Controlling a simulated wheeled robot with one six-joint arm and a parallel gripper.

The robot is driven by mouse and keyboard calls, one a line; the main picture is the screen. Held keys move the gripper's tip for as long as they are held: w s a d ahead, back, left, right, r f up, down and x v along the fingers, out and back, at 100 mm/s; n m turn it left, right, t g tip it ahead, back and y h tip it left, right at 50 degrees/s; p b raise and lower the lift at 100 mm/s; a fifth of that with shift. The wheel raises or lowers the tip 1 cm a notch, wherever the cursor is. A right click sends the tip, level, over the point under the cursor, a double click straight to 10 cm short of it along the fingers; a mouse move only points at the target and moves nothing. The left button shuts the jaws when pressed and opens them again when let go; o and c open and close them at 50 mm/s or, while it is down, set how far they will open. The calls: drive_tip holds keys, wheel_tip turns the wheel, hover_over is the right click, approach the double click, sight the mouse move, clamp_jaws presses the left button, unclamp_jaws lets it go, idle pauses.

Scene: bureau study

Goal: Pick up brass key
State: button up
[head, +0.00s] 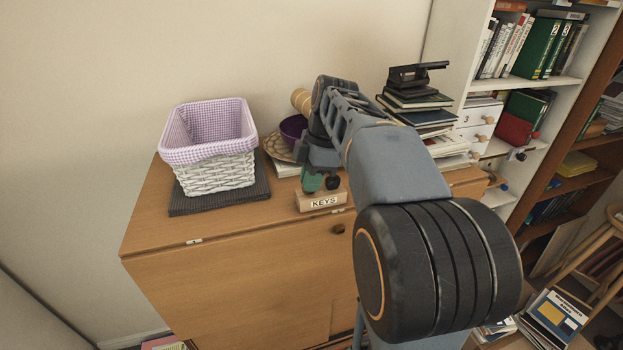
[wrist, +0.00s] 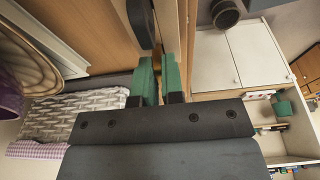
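A small wooden block lettered KEYS (head: 322,202) sits near the front edge of the wooden cabinet top, with a dark round knob-like shape (head: 333,182) above it. My gripper (head: 311,183) is just above and behind the left part of the block, its green fingers pointing down. In the wrist view the two green fingertips (wrist: 160,72) stand close together with a narrow gap. No brass key can be made out for certain. Whether anything is between the fingers is unclear.
A white wicker basket with checked lining (head: 215,170) stands on a dark mat (head: 190,205) at left. A purple bowl (head: 293,128) and woven plate (head: 276,146) are behind my gripper. A stack of books (head: 420,112) stands at right. The cabinet's front edge is close.

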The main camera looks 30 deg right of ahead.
drive_tip(key=shift+r, duration=0.2)
clamp_jaws()
drive_tip(key=shift+r+p, duration=2.55)
drive_tip(key=shift+r, duration=0.25)
